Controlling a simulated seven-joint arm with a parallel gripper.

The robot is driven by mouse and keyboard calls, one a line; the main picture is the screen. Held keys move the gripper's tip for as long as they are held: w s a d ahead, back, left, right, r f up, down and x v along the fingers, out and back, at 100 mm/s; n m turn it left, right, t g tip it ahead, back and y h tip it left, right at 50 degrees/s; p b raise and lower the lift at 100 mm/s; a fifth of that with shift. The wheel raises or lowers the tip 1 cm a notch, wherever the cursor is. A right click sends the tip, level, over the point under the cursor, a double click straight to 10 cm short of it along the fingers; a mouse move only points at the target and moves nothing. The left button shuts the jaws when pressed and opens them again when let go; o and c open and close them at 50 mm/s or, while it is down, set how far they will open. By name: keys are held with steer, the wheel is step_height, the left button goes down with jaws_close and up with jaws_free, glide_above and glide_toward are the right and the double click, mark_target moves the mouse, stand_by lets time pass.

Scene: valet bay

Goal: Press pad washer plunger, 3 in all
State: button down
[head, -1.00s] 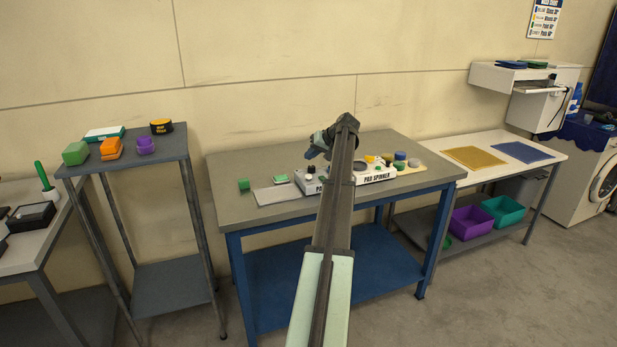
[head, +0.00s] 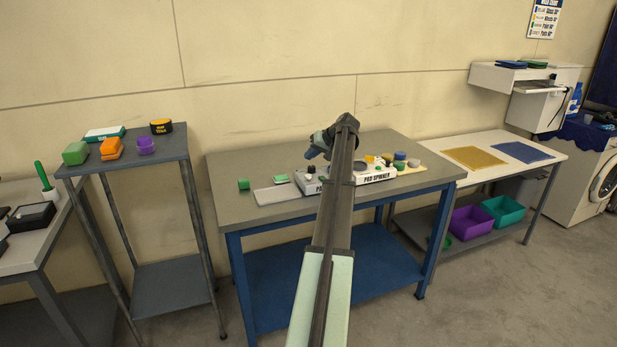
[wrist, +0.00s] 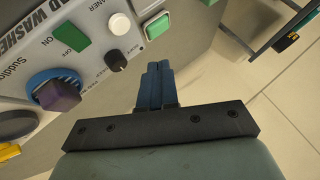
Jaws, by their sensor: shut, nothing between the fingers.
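The pad washer unit is a white panel (wrist: 90,50) at the upper left of the wrist view. It carries a green on/off switch (wrist: 71,36), a white round button (wrist: 119,23), a small black knob (wrist: 116,62) and a dark purple knob on a blue collar (wrist: 58,92). I cannot tell which of these is the plunger. My gripper (wrist: 158,66) is shut and empty, its blue fingers together beside the panel's edge, apart from the knobs. In the head view my gripper (head: 309,154) is over the blue-legged table's unit (head: 375,175), partly hidden by my arm.
Round pots (head: 400,157) stand at the unit's right end. A stand with sponges (head: 125,165) is at left. A white table (head: 500,165) with yellow and blue mats is at right.

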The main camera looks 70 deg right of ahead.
mark_target(308, 176)
stand_by(0.6)
step_height(308, 176, up, 4)
steer(key=shift+f, duration=0.1)
steer(key=shift+f, duration=0.15)
stand_by(0.4)
steer(key=shift+f, duration=4.25)
steer(key=shift+f, duration=0.15)
steer(key=shift+f, duration=0.25)
